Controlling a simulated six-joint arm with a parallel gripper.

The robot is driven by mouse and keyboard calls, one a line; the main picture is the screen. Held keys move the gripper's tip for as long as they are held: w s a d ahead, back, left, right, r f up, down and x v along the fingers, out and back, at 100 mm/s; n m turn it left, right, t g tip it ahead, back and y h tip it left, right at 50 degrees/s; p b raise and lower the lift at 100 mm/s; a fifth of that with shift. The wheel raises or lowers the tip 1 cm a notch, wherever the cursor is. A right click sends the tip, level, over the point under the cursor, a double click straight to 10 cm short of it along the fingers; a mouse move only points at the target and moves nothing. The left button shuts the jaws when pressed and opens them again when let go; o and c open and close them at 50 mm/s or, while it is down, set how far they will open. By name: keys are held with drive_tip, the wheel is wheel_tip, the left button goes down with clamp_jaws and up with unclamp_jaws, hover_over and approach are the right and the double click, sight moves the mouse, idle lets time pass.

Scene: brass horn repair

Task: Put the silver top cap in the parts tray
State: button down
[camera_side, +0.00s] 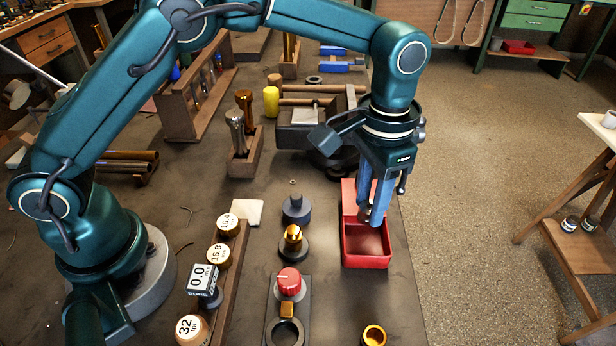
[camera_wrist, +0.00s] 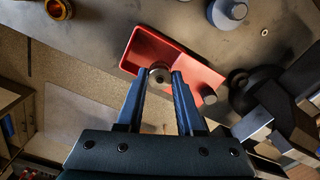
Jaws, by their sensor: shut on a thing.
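The red parts tray (camera_side: 366,262) sits near the bench's right edge, with an open box at its near end and a red raised section behind. It also shows in the wrist view (camera_wrist: 134,62). My gripper (camera_side: 370,218) points down at the tray. In the wrist view my gripper (camera_wrist: 159,77) is shut on the small round silver top cap (camera_wrist: 159,73), held between the fingertips over the tray's open box. The side view shows the cap only faintly behind the fingers. Its height above the tray floor is hard to tell.
Left of the tray stand a grey-blue holder (camera_side: 296,209), a brass part on a dark base (camera_side: 292,238) and a red knob (camera_side: 289,280). A brass ring (camera_side: 374,335) lies nearer the front. A dark vise (camera_side: 300,133) stands behind. The tray's box looks otherwise empty.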

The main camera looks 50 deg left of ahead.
drive_tip(key=shift+f, duration=0.2)
drive_tip(key=shift+f, duration=0.35)
drive_tip(key=c, duration=0.5)
unclamp_jaws()
drive_tip(key=shift+c, duration=0.2)
